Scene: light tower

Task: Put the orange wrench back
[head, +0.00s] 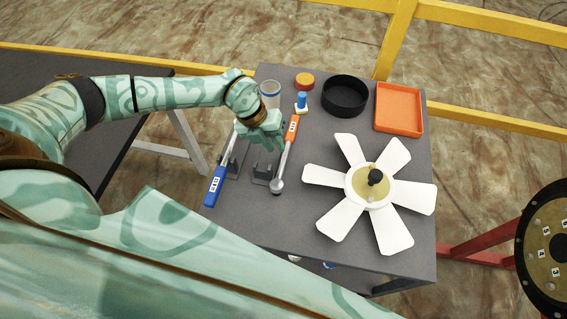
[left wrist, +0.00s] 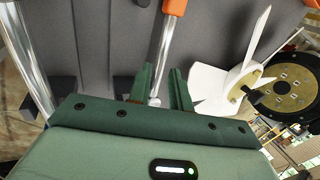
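The orange wrench, with its orange handle (head: 293,127) and silver shaft, lies at a slant on the grey table, its round head at the near end. It lies just right of a small dark holder (head: 264,168), which looks empty. My left gripper (head: 275,148) is over the table at the wrench's left side, pointing down. In the left wrist view its two green fingers (left wrist: 162,84) stand apart, with the silver shaft (left wrist: 168,40) showing between and beyond them. I cannot tell whether they touch it. My right gripper is not in view.
A blue-handled wrench (head: 214,187) rests at another holder to the left. A white fan (head: 345,210) fills the table's right side.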

